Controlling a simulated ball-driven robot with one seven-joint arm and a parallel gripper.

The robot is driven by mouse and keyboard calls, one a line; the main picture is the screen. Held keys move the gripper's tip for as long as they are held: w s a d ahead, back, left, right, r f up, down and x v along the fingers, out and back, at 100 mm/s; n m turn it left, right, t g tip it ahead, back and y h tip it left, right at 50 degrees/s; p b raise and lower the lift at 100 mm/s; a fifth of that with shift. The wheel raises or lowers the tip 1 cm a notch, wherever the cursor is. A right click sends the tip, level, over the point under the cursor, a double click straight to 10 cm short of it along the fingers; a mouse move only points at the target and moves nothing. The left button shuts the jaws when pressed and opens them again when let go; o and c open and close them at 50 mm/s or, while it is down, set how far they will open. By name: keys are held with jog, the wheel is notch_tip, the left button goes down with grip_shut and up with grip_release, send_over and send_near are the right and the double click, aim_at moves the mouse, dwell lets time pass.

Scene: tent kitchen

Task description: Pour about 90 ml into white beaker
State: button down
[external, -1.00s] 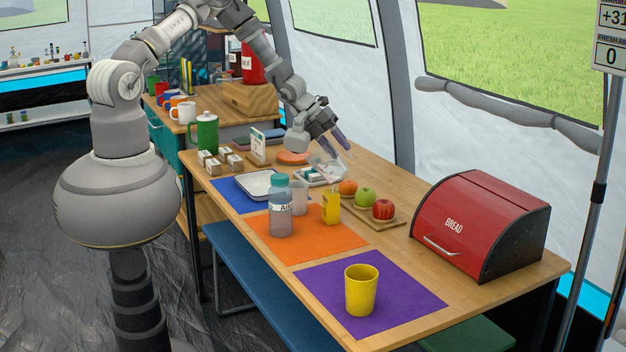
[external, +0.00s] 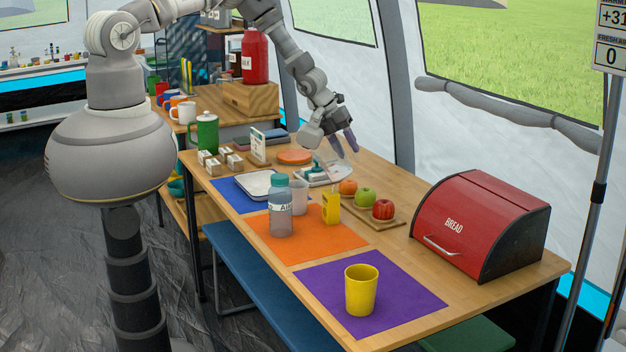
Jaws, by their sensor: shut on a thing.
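My gripper (external: 344,144) is above the far part of the table, over the back edge of a white tray (external: 338,181). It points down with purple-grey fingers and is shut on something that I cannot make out. A pale translucent beaker (external: 300,198), perhaps the white beaker, stands upright behind a clear bottle with a teal cap (external: 281,212). The bottle hides part of it. I cannot tell any liquid level in the beaker. A yellow cup (external: 361,291) stands upright on the purple mat (external: 405,286).
A board with an orange and two apples (external: 383,209) lies right of the tray. A red bread box (external: 480,226) fills the right end. A white dish (external: 258,184) is on the blue mat.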

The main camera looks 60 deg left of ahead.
aim_at(358, 161)
jog(key=p, duration=0.2)
jog(key=shift+w+d+p, duration=0.25)
jog(key=shift+d+p, duration=0.05)
jog(key=w+d+f+g+y+b, duration=0.1)
jog(key=b, duration=0.1)
jog(key=w+d+f+g+y+b, duration=0.1)
jog(key=b, duration=0.1)
jog(key=shift+d+f+y+b, duration=0.15)
jog(key=shift+f+y+b, duration=0.15)
jog(key=shift+b, duration=0.1)
jog(key=b, duration=0.2)
jog(key=d+g+y+b, duration=0.1)
jog(key=b, duration=0.1)
jog(key=shift+w+d+f+g+b, duration=0.1)
jog(key=shift+w+f+g+b, duration=0.2)
jog(key=shift+w+f+b, duration=0.1)
jog(key=shift+r, duration=0.1)
